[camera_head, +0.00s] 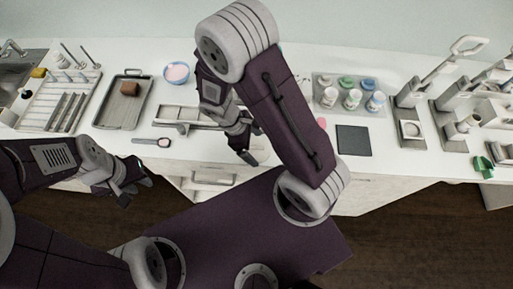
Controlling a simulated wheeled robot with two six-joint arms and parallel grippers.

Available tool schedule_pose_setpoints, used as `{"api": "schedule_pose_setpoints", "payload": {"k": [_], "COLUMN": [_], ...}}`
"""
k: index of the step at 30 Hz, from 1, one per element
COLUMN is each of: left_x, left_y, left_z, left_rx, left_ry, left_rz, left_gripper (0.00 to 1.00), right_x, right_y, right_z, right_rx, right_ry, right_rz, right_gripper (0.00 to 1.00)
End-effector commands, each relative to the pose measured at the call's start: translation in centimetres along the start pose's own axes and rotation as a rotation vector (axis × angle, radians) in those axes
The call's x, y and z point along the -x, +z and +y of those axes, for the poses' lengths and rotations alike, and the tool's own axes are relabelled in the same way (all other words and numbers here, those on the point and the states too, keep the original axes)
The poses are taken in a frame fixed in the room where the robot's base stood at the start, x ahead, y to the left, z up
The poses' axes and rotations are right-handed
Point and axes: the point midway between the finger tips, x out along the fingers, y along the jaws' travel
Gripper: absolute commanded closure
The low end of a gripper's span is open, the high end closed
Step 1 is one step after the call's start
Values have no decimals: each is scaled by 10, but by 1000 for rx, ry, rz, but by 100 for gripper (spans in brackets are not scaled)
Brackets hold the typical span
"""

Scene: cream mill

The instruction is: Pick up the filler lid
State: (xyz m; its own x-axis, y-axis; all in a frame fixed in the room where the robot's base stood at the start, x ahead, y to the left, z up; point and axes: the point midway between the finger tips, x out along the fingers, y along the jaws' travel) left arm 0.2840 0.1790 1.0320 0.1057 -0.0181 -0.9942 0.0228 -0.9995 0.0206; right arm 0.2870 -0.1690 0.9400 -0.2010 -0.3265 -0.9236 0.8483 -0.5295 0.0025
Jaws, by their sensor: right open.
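I cannot single out the filler lid with certainty. A pale, partly see-through round thing (260,154) lies on the counter's front edge close to my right gripper, too unclear to name. My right gripper (243,150) points down at the counter's front edge, open, with nothing visible held. Its arm hides part of the counter behind it. My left gripper (132,188) is in front of the counter, below its top and over the floor side. I cannot make out whether its fingers are apart.

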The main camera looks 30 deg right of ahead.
Motion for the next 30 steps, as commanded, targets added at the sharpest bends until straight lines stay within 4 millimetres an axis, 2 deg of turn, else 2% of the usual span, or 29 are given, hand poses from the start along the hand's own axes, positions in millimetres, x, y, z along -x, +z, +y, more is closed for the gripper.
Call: {"api": "schedule_pose_setpoints", "payload": {"k": [7, 8, 12, 13, 23, 30], "left_x": [-1, -1, -1, -1, 3, 21], "left_y": [0, 0, 0, 0, 0, -2], "left_z": [0, 0, 0, 0, 0, 0], "left_rx": [0, 0, 0, 0, 0, 0], "left_ry": [0, 0, 0, 0, 0, 0], "left_rz": [0, 0, 0, 0, 0, 0], "left_gripper": [70, 70, 70, 70, 70, 70], "right_x": [-5, -5, -5, -5, -2, 15], "right_y": [0, 0, 0, 0, 1, 6], "right_z": [0, 0, 0, 0, 0, 2], "right_rx": [0, 0, 0, 0, -1, -2], "right_ry": [0, 0, 0, 0, 0, -1], "right_rz": [1, 1, 1, 1, 1, 2], "right_gripper": [7, 9, 48, 50, 50, 50]}}
